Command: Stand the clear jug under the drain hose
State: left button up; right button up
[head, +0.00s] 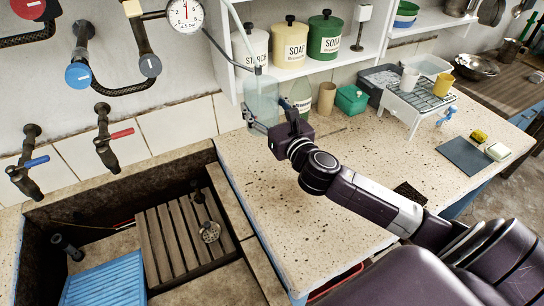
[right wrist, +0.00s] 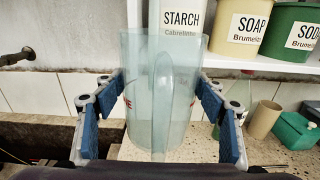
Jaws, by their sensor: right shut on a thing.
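The clear jug (head: 262,97) is upright, pale blue and see-through, at the back left of the speckled counter, below the shelf. My right gripper (head: 272,118) is shut on the jug. In the right wrist view, the blue finger pads of the gripper (right wrist: 167,95) flank the jug (right wrist: 185,110), whose handle faces the camera. A thin pale hose (head: 242,35) comes down from the top edge to the jug's mouth; whether its end is inside or just above the rim is unclear. I cannot tell whether the jug's base touches the counter. My left gripper is not in view.
The shelf (head: 340,60) holds labelled canisters right behind the jug. A green bottle (head: 301,92), a tan cup (head: 326,98) and a green box (head: 351,99) stand right of it. A sunken stone trough (head: 115,185) lies to the left. The front counter (head: 265,200) is mostly clear.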

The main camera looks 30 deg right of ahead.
aim_at(266, 125)
jog(key=shift+s+a+r, duration=0.1)
jog(key=shift+a+r, duration=0.05)
jog(key=shift+r, duration=0.5)
jog(key=shift+a+r, duration=0.1)
jog(key=shift+a, duration=0.05)
jog(key=f, duration=0.3)
jog(key=f+b, duration=0.1)
jog(key=f, duration=0.1)
jog(key=shift+s+a+f, duration=0.15)
jog(key=shift+a+f, duration=0.1)
notch_tip(266, 125, down, 13)
jog(key=b, duration=0.5)
jog(key=shift+d+f, duration=0.1)
jog(key=shift+f, duration=0.4)
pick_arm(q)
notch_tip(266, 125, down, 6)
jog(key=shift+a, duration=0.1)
